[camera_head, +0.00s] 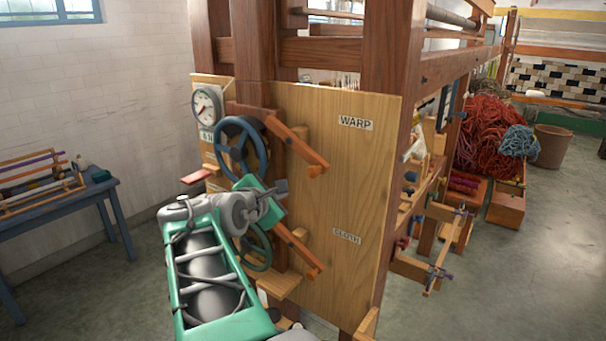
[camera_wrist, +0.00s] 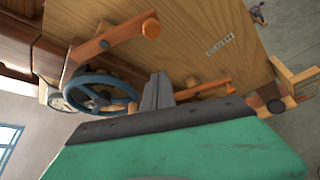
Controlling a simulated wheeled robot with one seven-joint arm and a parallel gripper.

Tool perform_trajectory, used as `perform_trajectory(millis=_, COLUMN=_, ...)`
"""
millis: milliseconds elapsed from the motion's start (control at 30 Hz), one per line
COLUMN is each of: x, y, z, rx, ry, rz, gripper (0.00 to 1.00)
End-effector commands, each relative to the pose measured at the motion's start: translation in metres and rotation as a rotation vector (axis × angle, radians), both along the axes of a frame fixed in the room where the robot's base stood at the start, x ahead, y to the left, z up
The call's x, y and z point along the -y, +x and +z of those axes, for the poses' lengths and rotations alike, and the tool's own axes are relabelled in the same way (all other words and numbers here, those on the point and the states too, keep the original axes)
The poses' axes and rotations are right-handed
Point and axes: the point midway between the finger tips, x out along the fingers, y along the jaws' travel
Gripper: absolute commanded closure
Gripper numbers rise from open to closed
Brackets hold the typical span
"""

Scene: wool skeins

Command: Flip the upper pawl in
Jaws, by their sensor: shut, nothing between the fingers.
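The upper pawl (camera_head: 297,145) is a wooden arm with an orange knob at its lower right end. It slants down across the board under the WARP label, and it shows in the wrist view (camera_wrist: 112,36). A similar lower pawl (camera_head: 297,250) lies near the CLOTH label, also in the wrist view (camera_wrist: 198,90). Beside the upper pawl is a blue handwheel (camera_head: 262,150). My gripper (camera_head: 282,187) is shut and empty, in front of the gap between the pawls and apart from the upper one in the head view. Its closed fingers show in the wrist view (camera_wrist: 158,92).
A round gauge (camera_head: 206,106) is at the left of the post. A second wheel (camera_head: 262,262), partly behind my arm, sits lower. The wooden board (camera_head: 360,190) ends at the right. A blue table (camera_head: 60,225) stands left, and red wool (camera_head: 485,130) is heaped at the right.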

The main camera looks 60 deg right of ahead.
Motion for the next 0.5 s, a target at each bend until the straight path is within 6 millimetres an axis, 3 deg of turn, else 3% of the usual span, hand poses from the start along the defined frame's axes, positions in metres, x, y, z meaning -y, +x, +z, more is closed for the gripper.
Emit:
perform_trajectory(millis=333, x=0.003, y=-0.001, z=0.000, rx=-0.015, ry=-0.005, rz=0.000, gripper=1.00)
perform_trajectory(millis=500, x=0.021, y=0.000, z=-0.007, rx=-0.017, ry=-0.001, rz=-0.002, gripper=1.00)
